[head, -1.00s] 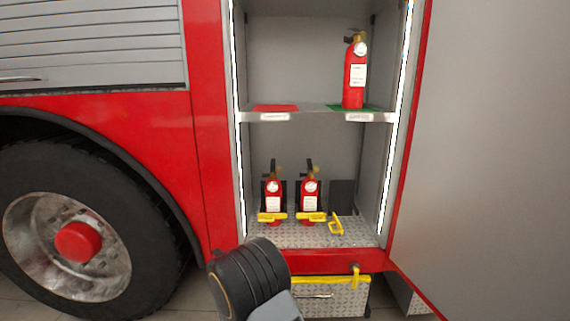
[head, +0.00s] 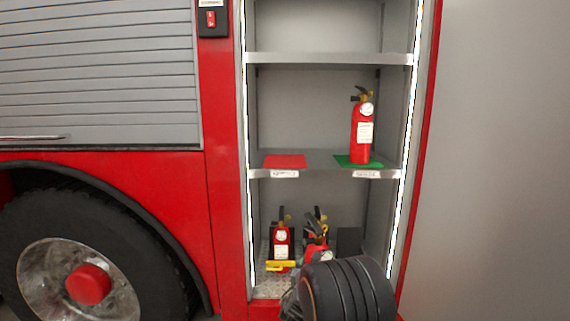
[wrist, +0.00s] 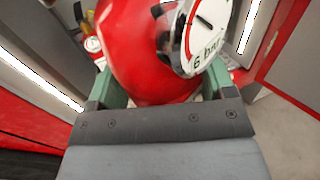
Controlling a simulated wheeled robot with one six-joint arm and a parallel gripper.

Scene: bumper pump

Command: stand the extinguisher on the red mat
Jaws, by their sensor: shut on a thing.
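My gripper (wrist: 160,88) is shut on a red extinguisher (wrist: 130,45) with a round gauge, its body between the two green fingers. In the head view the held extinguisher (head: 317,252) is in the lower compartment, slightly tilted, its lower part hidden behind my arm. My fingers are largely hidden there. I cannot tell whether it still touches its bracket or the floor. The red mat (head: 285,162) lies bare on the left of the middle shelf, above and left of the held extinguisher.
Another extinguisher (head: 361,130) stands on the green mat (head: 345,160) on the same shelf. One more extinguisher (head: 281,243) stands in the lower compartment, left of the held one, behind a yellow clasp (head: 281,266). The middle shelf edge (head: 320,174) overhangs the lower compartment. An upper shelf (head: 330,58) is above.

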